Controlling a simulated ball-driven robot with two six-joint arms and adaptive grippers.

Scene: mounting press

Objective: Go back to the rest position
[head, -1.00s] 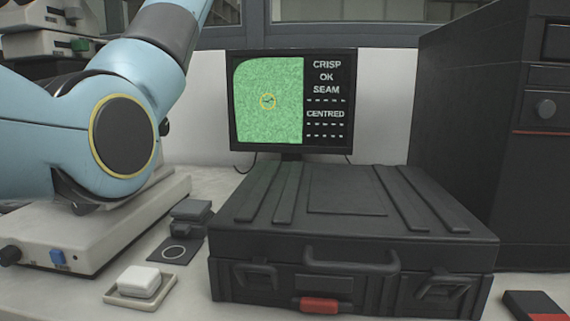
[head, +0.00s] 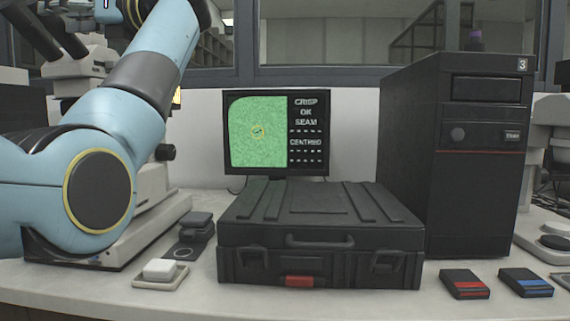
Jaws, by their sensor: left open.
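My left arm (head: 118,140) comes in from the left and is bent, with its elbow low and its upper link rising to the top edge. Its wrist end (head: 137,10) is at the top left, cut by the frame edge. The fingers of my left gripper are hard to make out there, and I see nothing held. My right arm and right gripper are not in view. The black case (head: 318,235) lies shut on the bench, apart from my left arm.
A monitor (head: 258,132) behind the case reads CRISP OK SEAM CENTRED. A black cabinet (head: 478,170) stands at right, with red-striped (head: 465,284) and blue-striped (head: 526,282) boxes before it. A white block (head: 160,268) sits in a small dish. Microscope parts (head: 75,65) stand behind my left arm.

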